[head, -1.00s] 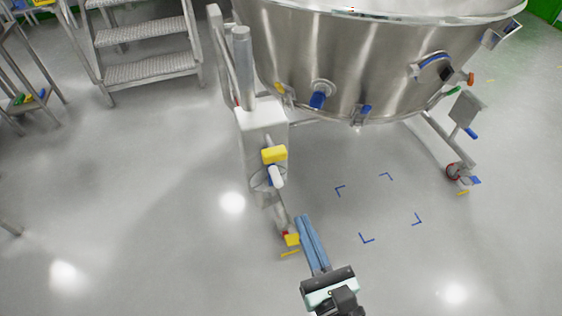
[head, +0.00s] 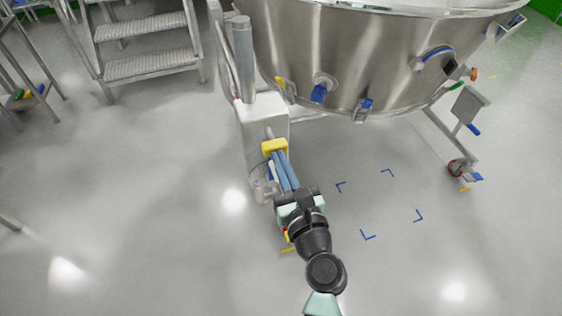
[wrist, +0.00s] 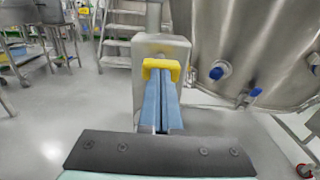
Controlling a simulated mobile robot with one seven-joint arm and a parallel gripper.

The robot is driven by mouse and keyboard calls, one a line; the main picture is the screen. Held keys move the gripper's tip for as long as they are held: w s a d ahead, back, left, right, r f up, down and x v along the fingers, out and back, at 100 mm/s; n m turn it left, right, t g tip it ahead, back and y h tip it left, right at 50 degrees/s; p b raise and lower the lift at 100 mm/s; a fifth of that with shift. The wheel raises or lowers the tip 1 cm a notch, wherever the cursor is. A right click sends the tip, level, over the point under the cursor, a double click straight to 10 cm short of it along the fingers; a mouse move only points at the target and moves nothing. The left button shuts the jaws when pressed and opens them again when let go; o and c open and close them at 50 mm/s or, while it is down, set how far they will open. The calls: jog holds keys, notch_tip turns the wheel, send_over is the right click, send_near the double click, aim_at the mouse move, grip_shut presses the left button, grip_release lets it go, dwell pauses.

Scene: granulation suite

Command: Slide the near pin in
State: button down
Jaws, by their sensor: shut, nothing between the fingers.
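The near pin shows as a yellow handle (head: 274,146) on the front of the grey post (head: 262,112) beside the steel vessel. The handle also shows in the wrist view (wrist: 161,64), a yellow bracket shape with its two ends pointing down. My gripper (head: 281,155) is shut and empty, its long blue fingers side by side. In the wrist view the fingertips (wrist: 161,72) overlap the handle's lower middle, between its ends. I cannot tell whether they touch it. The pin's shaft and its hole are hidden.
The steel vessel (head: 370,60) hangs over the floor to the right of the post. A caster leg (head: 440,135) stands at the far right. Steel steps (head: 145,45) stand at the back left. Blue corner marks (head: 368,236) lie on clear floor.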

aim_at(272, 140)
jog(key=shift+w, duration=0.1)
jog(key=x, duration=0.2)
jog(key=shift+w+a+r, duration=0.1)
jog(key=shift+w, duration=0.25)
jog(key=shift+a+r, duration=0.1)
jog(key=shift+r, duration=0.05)
